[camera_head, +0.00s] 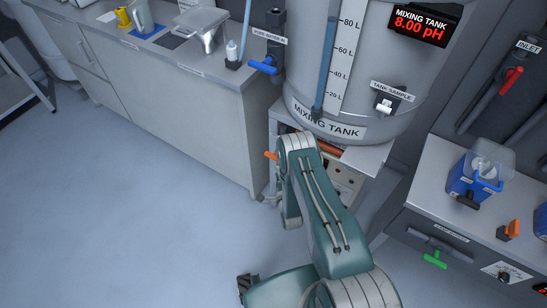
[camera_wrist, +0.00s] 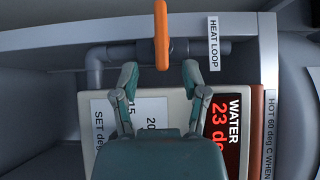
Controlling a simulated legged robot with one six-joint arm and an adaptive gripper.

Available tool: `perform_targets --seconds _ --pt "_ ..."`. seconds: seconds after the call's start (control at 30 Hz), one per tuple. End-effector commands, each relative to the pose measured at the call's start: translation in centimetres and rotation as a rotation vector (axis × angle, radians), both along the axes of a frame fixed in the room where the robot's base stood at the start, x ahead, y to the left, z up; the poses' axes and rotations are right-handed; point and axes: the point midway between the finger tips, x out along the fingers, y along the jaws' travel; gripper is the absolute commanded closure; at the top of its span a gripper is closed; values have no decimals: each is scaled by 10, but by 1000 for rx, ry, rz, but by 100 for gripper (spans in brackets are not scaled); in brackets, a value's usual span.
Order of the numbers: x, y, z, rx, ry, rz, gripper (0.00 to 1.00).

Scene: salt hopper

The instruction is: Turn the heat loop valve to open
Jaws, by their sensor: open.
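The heat loop valve has an orange handle (camera_wrist: 161,36) at the top middle of the wrist view. The handle runs up and down in that view, across a grey horizontal pipe (camera_wrist: 120,52). A "HEAT LOOP" label (camera_wrist: 213,43) is just right of it. My gripper (camera_wrist: 160,70) is open, with one finger on each side below the handle's lower end. In the head view, an orange handle end (camera_head: 271,155) sticks out left of my arm under the mixing tank. My arm hides the gripper there.
A panel with a red "WATER" display (camera_wrist: 222,130) lies below the pipe in the wrist view. The mixing tank (camera_head: 330,128) stands above my arm. A counter (camera_head: 215,85) is at left and a bench with a blue container (camera_head: 460,180) at right. The left floor is clear.

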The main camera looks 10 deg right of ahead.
Motion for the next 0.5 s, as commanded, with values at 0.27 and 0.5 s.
perform_targets --seconds 0.27,0.5 --pt "53 0 1 -1 -3 0 43" --pt "77 0 0 -1 1 0 43"
